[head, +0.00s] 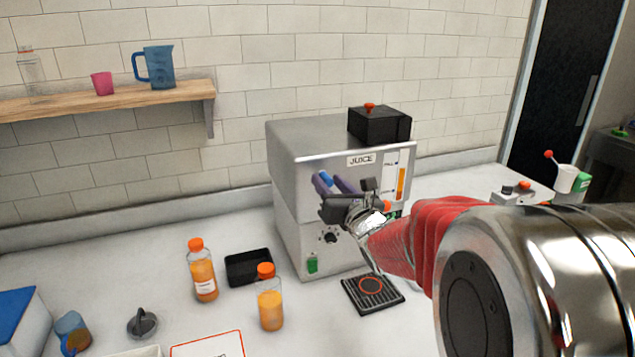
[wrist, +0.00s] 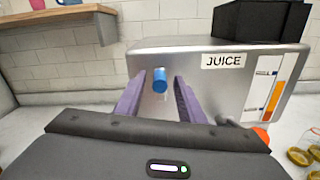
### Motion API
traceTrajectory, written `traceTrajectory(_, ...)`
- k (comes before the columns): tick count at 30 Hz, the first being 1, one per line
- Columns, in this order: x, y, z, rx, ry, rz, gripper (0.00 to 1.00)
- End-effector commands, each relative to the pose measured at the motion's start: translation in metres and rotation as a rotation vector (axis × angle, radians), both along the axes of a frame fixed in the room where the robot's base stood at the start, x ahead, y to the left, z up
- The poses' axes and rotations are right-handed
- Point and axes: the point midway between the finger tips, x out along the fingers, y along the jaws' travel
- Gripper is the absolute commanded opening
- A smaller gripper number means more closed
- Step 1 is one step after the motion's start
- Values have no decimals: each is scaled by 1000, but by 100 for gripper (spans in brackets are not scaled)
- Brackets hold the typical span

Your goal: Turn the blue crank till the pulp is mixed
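The juicer (head: 290,155) is a silver box labelled JUICE, standing on the counter; its front also shows in the wrist view (wrist: 215,85). The blue crank (head: 326,177) sticks out from its front. In the wrist view the crank's blue knob (wrist: 160,80) shows between my two purple fingers. My gripper (head: 335,184) is in front of the juicer with its fingers apart, one on each side of the knob. I see gaps beside the knob in the wrist view; whether a finger touches it I cannot tell. The crank's arm is mostly hidden.
A black box with a red knob (head: 378,125) sits on top of the juicer. Two orange-capped juice bottles (head: 203,272) (head: 270,300) and a black tray (head: 249,267) stand left of it. A black drip grate (head: 372,292) lies in front, below my arm.

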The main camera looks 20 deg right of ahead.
Motion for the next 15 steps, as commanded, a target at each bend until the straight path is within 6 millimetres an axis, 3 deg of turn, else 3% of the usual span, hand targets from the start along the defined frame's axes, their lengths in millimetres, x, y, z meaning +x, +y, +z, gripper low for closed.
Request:
traceTrajectory(5,10,0,0,0,0,0,36)
traceTrajectory(15,11,0,0,0,0,1,32)
